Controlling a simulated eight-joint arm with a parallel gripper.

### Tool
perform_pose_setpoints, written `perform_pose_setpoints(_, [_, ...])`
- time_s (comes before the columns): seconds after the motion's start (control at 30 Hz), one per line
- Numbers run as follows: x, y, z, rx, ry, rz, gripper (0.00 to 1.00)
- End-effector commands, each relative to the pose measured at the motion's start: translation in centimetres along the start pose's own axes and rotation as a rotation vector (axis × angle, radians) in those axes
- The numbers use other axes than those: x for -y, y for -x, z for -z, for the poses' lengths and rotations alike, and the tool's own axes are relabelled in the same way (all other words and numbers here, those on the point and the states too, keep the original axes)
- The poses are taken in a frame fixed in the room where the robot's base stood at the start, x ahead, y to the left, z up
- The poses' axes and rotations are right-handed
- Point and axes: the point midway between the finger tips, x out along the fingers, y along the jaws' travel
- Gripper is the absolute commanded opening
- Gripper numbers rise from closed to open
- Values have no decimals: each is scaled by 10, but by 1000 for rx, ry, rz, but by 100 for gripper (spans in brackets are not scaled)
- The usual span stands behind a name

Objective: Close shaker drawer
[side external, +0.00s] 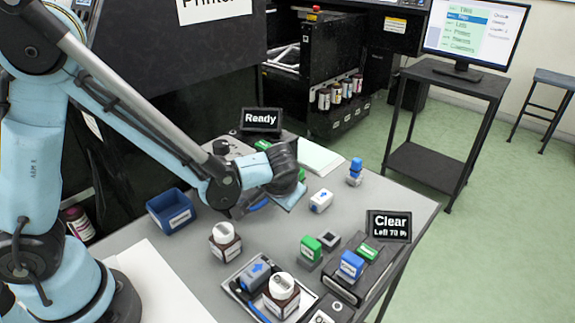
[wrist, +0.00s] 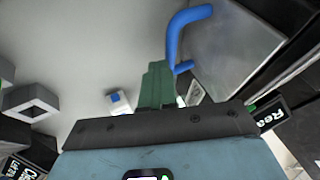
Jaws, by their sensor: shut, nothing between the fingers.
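My gripper (wrist: 157,84) shows in the wrist view as dark green fingers closed together, with nothing between them. In the side external view a bit of blue handle (side external: 259,204) shows under my wrist. My arm covers most of the shaker there, so how far the drawer stands out cannot be told.
A "Ready" sign (side external: 261,119) stands behind my wrist, and a "Clear" sign (side external: 389,225) at the right edge. A blue bin (side external: 171,211), an ink bottle (side external: 225,243), a blue-marked white block (side external: 320,201) and a tray (side external: 232,287) are on the grey table.

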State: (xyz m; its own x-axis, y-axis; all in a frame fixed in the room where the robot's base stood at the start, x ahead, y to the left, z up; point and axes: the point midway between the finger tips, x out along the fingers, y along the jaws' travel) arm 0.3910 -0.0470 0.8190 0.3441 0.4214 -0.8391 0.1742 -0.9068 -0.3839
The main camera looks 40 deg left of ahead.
Motion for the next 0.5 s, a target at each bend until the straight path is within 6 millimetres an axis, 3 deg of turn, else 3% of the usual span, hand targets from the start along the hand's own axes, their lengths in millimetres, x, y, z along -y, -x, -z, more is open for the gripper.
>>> perform_pose_setpoints(0.07, [7,-2,0,4,7,22,0])
perform_pose_setpoints(0.27, [-6,7,1,3,2,16,0])
perform_pose_setpoints(0.43, [-34,28,4,-1,-4,2,0])
perform_pose_setpoints(0.5, [-32,42,4,-1,-2,2,0])
